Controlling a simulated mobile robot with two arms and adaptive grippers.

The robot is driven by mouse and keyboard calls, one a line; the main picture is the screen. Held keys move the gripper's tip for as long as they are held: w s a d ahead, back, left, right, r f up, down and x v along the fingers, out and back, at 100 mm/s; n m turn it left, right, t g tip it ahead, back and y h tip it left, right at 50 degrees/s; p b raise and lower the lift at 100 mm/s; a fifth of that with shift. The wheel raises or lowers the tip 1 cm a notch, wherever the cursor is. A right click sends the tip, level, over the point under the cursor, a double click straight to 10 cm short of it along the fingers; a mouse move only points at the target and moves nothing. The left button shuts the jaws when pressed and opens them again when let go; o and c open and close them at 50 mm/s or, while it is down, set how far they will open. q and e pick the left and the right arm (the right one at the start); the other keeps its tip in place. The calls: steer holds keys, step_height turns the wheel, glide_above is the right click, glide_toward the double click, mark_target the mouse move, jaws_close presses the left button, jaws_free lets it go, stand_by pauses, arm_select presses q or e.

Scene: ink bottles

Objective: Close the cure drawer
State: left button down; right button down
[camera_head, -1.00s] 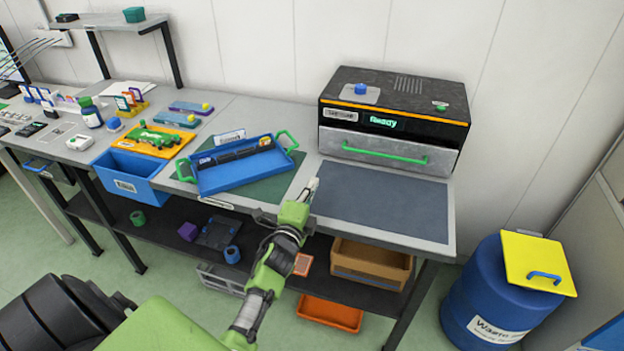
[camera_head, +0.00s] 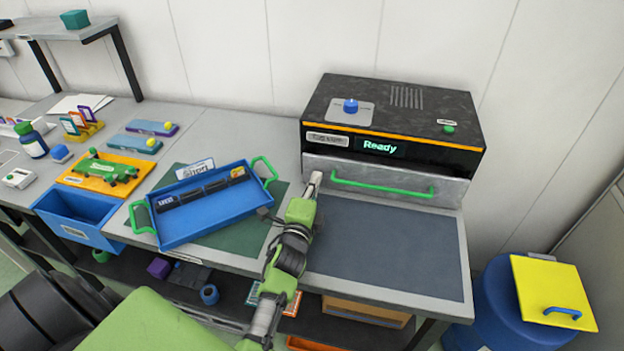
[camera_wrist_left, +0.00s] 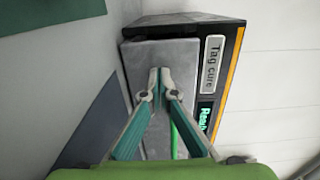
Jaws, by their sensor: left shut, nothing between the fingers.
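The cure unit (camera_head: 395,110) is a black box with an orange stripe and a lit "Ready" display. Its silver drawer front (camera_head: 452,190) with a long green handle (camera_head: 385,187) sits below the display, close against the box; no drawer inside shows. My left gripper (camera_head: 316,178) is at the left end of the drawer front, left of the handle. In the left wrist view the fingertips (camera_wrist_left: 160,75) are together and empty, in front of the grey drawer front (camera_wrist_left: 180,55); I cannot tell whether they touch it. The handle (camera_wrist_left: 174,140) shows partly behind a finger. My right gripper is not in view.
A dark mat (camera_head: 390,250) lies clear before the unit. A blue tray with green handles (camera_head: 205,228) is on a green mat to the left. An open blue bin (camera_head: 75,235) is at the bench front. A blue barrel with a yellow lid (camera_head: 545,285) stands right.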

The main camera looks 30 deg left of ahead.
mark_target(319, 167)
arm_select(q)
steer(key=shift+w, duration=0.15)
steer(key=shift+r, duration=0.15)
steer(key=shift+w, duration=0.15)
steer(key=b+x, duration=0.1)
steer(key=x, duration=0.2)
steer(key=shift+w+a+b, duration=0.15)
steer(key=shift+w+b, duration=0.2)
steer(key=shift+b, duration=0.05)
steer(key=shift+w+a, duration=0.1)
steer(key=shift+w, duration=0.05)
steer(key=shift+r, duration=0.2)
